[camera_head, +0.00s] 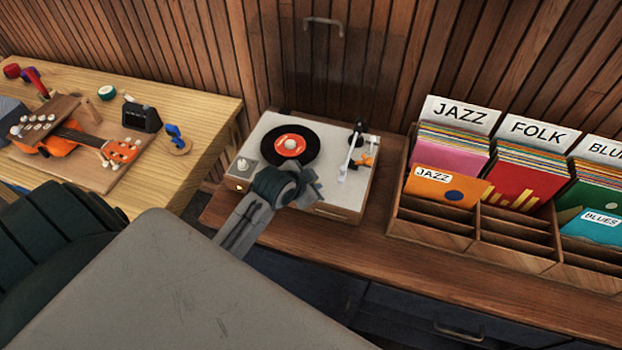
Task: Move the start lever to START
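The turntable (333,198) stands on the wooden counter with a black record (309,147) with an orange label on its platter. The tonearm (351,152) is at the right of the record, next to a small orange piece (366,160). A small round knob (243,163) sits at the deck's left front. I cannot make out which part is the start lever or any START marking. My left gripper (316,191) is over the deck's front, before the record, and hides part of it. Its fingers are too small to tell open from shut. My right gripper is not in view.
A wooden rack (430,237) of record sleeves with JAZZ, FOLK and BLUES cards stands to the right. A workbench (195,95) with an orange ukulele (88,140) and tools is at the left. A see-through dark lid (340,65) stands raised behind the turntable.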

